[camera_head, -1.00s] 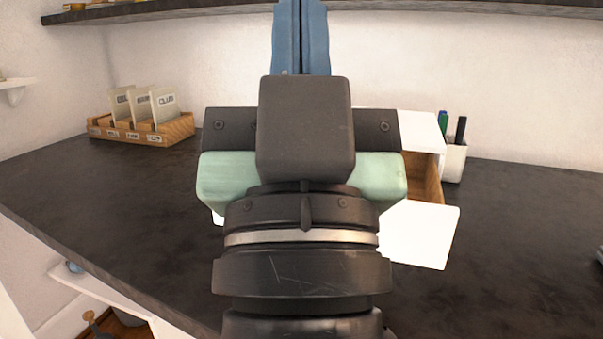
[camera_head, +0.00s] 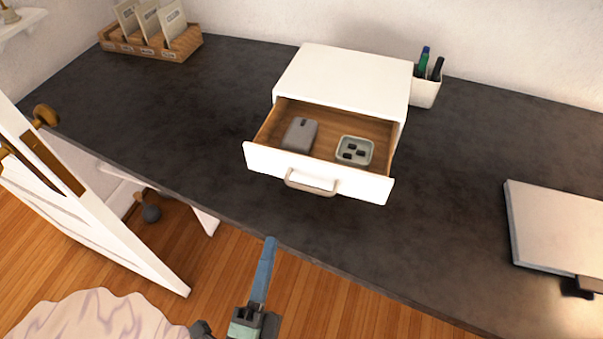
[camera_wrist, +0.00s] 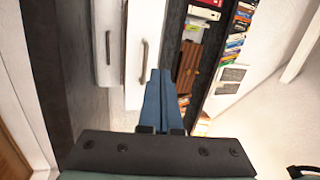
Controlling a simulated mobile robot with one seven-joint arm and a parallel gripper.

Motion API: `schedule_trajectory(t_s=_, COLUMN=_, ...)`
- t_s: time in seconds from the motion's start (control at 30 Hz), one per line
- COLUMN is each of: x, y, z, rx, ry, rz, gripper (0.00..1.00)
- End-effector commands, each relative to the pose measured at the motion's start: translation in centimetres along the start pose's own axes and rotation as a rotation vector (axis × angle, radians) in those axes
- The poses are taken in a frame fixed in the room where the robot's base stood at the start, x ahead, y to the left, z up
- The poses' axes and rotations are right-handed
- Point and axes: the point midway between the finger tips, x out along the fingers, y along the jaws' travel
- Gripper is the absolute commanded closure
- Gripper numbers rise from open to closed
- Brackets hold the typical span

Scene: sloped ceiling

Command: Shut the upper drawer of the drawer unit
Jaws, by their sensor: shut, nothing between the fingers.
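The white drawer unit (camera_head: 348,75) stands on the dark countertop. Its upper drawer (camera_head: 262,158) is pulled out towards me, showing a wooden inside and a grey bar handle (camera_head: 311,184). Inside lie a grey box-like object (camera_head: 299,135) and a small pale tray (camera_head: 354,150) with dark pieces. My gripper (camera_head: 268,242) is shut and empty, apart from the drawer, below and left of its handle in the head view. The sideways wrist view shows the blue fingers (camera_wrist: 158,75) beside the upper drawer front (camera_wrist: 135,85) and a lower drawer front (camera_wrist: 107,72).
A white cup of pens (camera_head: 427,92) stands right of the unit. A wooden card box (camera_head: 150,42) is at the back left, and a pale flat slab (camera_head: 555,228) lies on the right. The counter around the drawer is clear. A white panel (camera_head: 90,215) stands at the left front.

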Motion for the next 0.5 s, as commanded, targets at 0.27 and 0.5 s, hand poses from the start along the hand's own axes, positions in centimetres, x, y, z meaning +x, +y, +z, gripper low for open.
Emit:
schedule_trajectory(t_s=0.27, x=-4.2, y=1.2, z=-1.9, rx=0.063, ry=0.076, rz=0.095, gripper=1.00)
schedule_trajectory(t_s=0.5, x=-0.8, y=1.4, z=-2.2, rx=0.062, ry=0.079, rz=0.090, gripper=1.00)
